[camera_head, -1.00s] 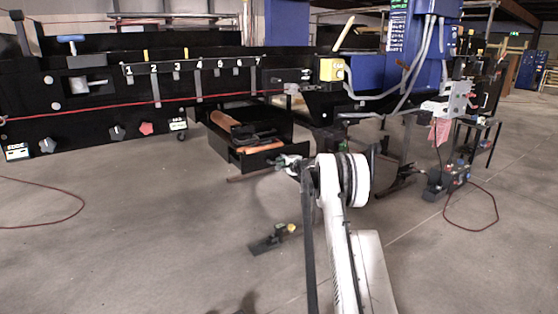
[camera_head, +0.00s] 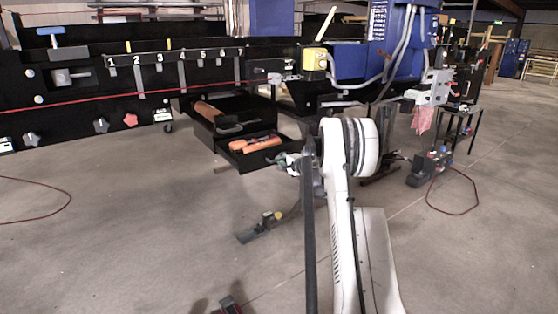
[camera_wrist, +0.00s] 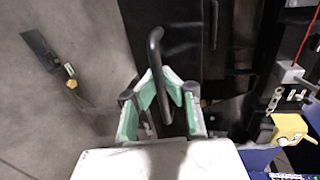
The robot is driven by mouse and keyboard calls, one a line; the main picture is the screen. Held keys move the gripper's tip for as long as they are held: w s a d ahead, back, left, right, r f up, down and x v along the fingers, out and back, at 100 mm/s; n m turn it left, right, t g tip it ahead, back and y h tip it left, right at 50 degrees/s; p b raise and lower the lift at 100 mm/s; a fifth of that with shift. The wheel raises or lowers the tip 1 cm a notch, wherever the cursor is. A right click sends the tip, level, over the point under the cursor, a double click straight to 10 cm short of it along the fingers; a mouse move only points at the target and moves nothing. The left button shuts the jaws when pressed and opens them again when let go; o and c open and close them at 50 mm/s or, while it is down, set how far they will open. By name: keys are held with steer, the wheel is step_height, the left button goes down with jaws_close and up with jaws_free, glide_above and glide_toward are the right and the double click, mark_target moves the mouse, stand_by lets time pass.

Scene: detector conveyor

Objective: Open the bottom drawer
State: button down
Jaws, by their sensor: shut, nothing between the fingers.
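The open bottom drawer (camera_head: 262,158) juts out below another open drawer (camera_head: 205,131) at the black bench in the head view. Orange-handled tools lie inside it. My gripper (camera_head: 287,163) is just in front of its right front corner. In the wrist view, the black curved drawer handle (camera_wrist: 155,50) stands on a dark drawer front. My gripper (camera_wrist: 160,76) has green-padded fingers and is shut with nothing held. Its fingertips overlap the handle; I cannot tell whether they touch it. In the head view the handle is hidden by my gripper.
The black bench (camera_head: 90,80) with numbered hooks stands behind the drawers. A dark flat object with a yellow part (camera_head: 262,225) lies on the floor. A red cable (camera_head: 450,210) loops at the right. Open grey floor lies in front.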

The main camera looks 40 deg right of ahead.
steer(key=c, duration=1.8)
jaws_free()
steer(key=v, duration=1.2)
